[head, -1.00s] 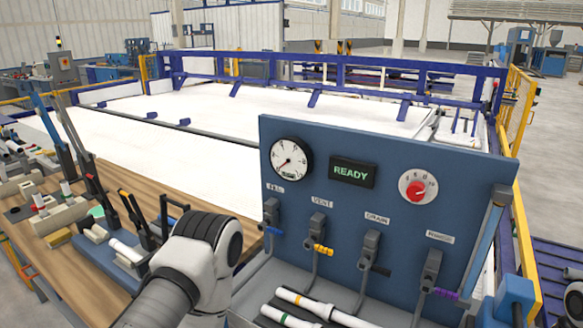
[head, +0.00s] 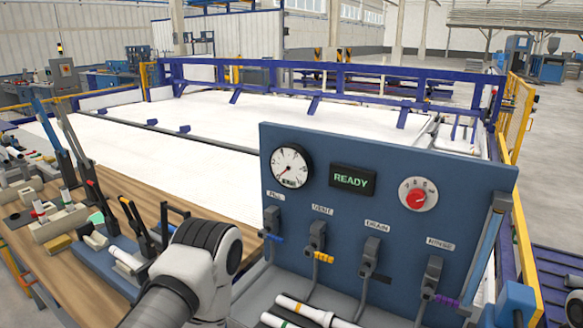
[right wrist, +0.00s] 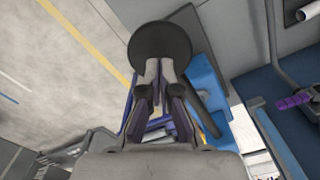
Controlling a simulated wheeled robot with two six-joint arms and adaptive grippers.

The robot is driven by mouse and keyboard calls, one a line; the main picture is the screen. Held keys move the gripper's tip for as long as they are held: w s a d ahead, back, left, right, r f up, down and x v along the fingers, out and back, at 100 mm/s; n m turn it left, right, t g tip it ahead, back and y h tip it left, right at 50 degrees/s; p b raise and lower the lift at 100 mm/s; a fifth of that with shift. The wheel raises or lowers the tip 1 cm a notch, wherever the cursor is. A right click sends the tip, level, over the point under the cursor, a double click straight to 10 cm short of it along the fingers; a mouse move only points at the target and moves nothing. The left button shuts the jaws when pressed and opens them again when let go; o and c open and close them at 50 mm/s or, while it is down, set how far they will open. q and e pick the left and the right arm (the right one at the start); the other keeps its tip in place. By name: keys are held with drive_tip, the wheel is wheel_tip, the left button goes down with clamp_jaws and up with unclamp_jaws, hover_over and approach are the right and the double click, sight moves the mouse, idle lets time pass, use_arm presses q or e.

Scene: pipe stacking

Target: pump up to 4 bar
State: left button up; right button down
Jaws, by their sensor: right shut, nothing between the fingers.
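The blue test panel (head: 345,235) stands at the right of the head view. Its round white gauge (head: 290,167) has a dark needle toward the lower left; its numbers are too small to read. The display (head: 352,180) reads READY. A red knob (head: 416,199) sits on a white dial. My right gripper (right wrist: 163,75) is shut and empty in the right wrist view. Its fingertips are close to or against a dark round disc (right wrist: 160,48); contact cannot be told. A dark bar (right wrist: 203,112) lies beside a blue part (right wrist: 210,85). My left gripper is out of view.
Valve levers with blue (head: 271,237), yellow (head: 322,257), dark (head: 379,277) and purple (head: 446,300) grips line the panel. White pipes (head: 305,310) lie below it. A wooden bench (head: 150,205) with fixtures is at left. A blue housing (head: 513,300) stands right of the panel.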

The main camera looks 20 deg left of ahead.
idle(0.4)
drive_tip(key=shift+f+b, duration=3.15)
drive_tip(key=shift+f, duration=1.65)
wheel_tip(320, 180, up, 10)
drive_tip(key=p, duration=0.8)
drive_tip(key=shift+s+p, duration=0.1)
drive_tip(key=shift+p, duration=0.2)
drive_tip(key=shift+f, duration=0.15)
wheel_tip(320, 180, down, 10)
drive_tip(key=b, duration=0.7)
wheel_tip(320, 180, up, 10)
drive_tip(key=p, duration=0.8)
drive_tip(key=shift+r, duration=0.2)
drive_tip(key=shift+s+f, duration=0.1)
drive_tip(key=shift+f, duration=0.05)
